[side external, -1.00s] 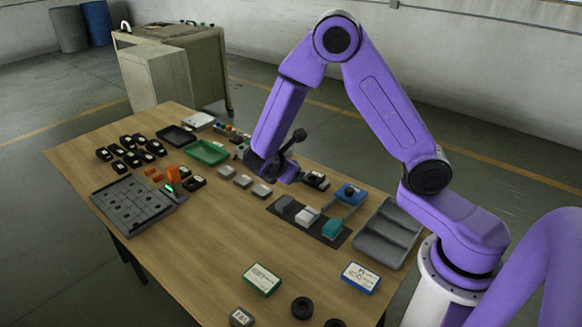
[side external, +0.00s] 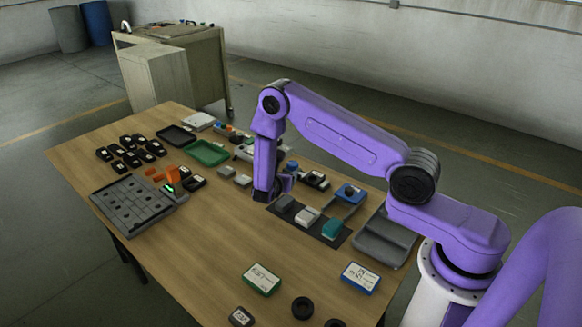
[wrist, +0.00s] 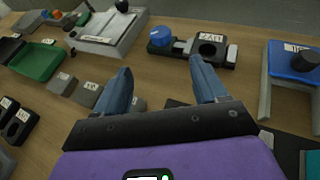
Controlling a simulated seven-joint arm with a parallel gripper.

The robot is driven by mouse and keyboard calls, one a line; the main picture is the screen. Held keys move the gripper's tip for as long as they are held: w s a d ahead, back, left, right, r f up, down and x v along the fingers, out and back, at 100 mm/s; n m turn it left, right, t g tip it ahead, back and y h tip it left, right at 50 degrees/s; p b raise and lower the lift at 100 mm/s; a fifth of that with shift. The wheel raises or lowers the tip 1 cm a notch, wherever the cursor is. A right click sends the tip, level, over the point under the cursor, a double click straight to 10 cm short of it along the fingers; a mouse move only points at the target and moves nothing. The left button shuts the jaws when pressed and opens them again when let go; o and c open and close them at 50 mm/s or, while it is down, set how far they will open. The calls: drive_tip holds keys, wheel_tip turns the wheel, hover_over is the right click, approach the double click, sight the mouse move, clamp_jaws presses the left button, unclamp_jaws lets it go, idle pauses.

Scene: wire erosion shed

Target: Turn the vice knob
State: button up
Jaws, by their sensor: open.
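My gripper (wrist: 161,70) is open and empty, with its two blue fingers spread in the wrist view. In the side view my gripper (side external: 287,183) is low over the table, partly hidden by my wrist. Beyond the fingers is a small vice-like device (wrist: 208,48) with a dark block, a white label and a round blue knob (wrist: 161,36) at its left end. The knob shows between the fingertips' directions, apart from them. In the side view the blue knob (side external: 292,167) shows just beyond my gripper, and the device (side external: 316,180) lies to its right.
A grey bracket with a blue top and black knob (wrist: 304,60) stands at the right. A white box (wrist: 108,34) with a black knob stands at the left. A green tray (wrist: 36,61) and several small grey blocks (wrist: 88,93) lie left. A dark mat (side external: 330,240) holds coloured blocks.

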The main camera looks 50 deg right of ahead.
sight(292, 165)
drive_tip(key=x, duration=1.4)
drive_tip(key=c, duration=1.1)
